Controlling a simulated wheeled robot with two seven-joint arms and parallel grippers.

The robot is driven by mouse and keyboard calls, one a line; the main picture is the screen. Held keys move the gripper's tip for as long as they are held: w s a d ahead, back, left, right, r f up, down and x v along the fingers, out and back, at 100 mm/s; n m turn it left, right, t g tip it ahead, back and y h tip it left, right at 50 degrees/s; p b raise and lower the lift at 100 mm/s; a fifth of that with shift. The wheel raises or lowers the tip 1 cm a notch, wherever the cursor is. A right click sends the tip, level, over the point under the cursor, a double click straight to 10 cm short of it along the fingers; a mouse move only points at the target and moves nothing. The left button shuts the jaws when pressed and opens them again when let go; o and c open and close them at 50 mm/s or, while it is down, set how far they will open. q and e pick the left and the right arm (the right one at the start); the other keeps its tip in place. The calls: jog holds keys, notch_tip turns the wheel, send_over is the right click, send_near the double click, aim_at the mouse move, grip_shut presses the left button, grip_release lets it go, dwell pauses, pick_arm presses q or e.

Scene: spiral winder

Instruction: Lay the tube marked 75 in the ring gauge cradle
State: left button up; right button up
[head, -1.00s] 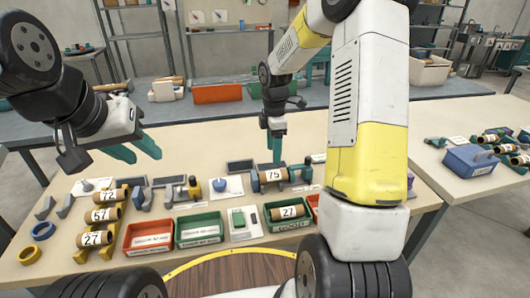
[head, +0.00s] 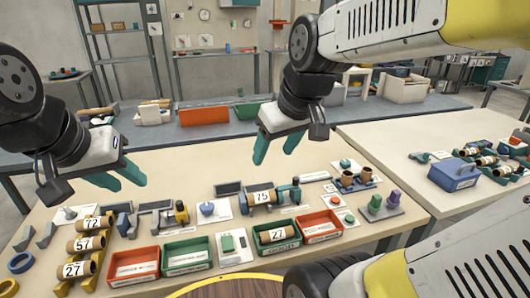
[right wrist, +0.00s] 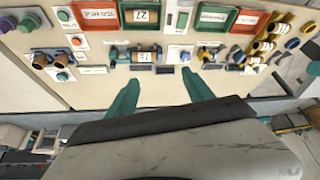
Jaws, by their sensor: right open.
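The tube marked 75 (head: 264,198) lies in the ring gauge cradle (head: 286,195), between its blue-grey end parts. It also shows in the right wrist view (right wrist: 145,57), where the whole tube and cradle are clear of my fingers. My right gripper (head: 276,150) is open and empty, above and behind the cradle, apart from it. Its teal fingers also show spread in the right wrist view (right wrist: 160,95). My left gripper (head: 124,177) hangs above the left of the table, with teal fingers apart and nothing between them.
Tubes marked 72 (head: 91,224), 57 (head: 84,243) and 27 (head: 73,270) lie in a yellow rack at left. A green tray (head: 275,250) holds another 27 tube. Red trays (head: 133,265) and a green tray (head: 187,256) line the front. A blue box (head: 455,174) stands on the right table.

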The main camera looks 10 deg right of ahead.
jog(key=s+m, duration=0.2)
jog(key=s+m+t, duration=0.1)
jog(key=s, duration=0.1)
jog(key=shift+a+r+y, duration=0.1)
jog(key=shift+a+y, duration=0.2)
